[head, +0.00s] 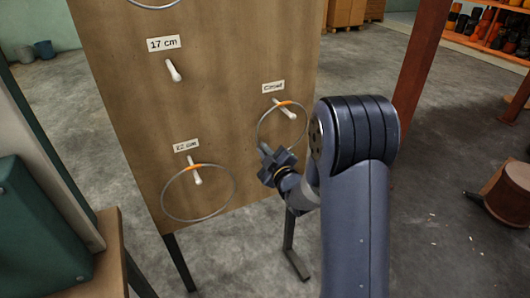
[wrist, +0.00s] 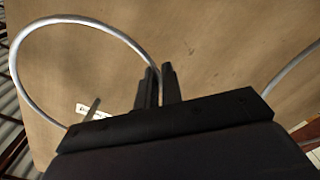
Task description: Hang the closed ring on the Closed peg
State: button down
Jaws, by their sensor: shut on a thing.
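The closed ring (head: 286,103), a thin grey metal hoop with an orange mark at its top, is at the Closed peg (head: 288,112), a pale peg under its label. The orange mark crosses the peg in the head view; I cannot tell whether the ring rests on it. My gripper (head: 264,150) is shut on the ring's lower left rim, close to the board. In the wrist view the ring (wrist: 45,105) runs up to my gripper's dark fingers (wrist: 157,85). There the Closed peg (wrist: 92,108) appears inside the hoop, partly hidden by my gripper body.
The upright wooden board (head: 225,90) also bears a bare 17 cm peg (head: 173,71). A larger ring (head: 235,187) hangs on the peg labelled 22 cm (head: 196,175). Another ring shows at the top edge. A red-brown post (head: 415,70) and a drum (head: 508,190) stand to the right.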

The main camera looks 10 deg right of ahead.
dwell(0.3)
jog(key=c, duration=1.5)
grip_release()
jog(key=b+v, duration=0.1)
jog(key=v, duration=1)
jog(key=shift+w+a, duration=0.1)
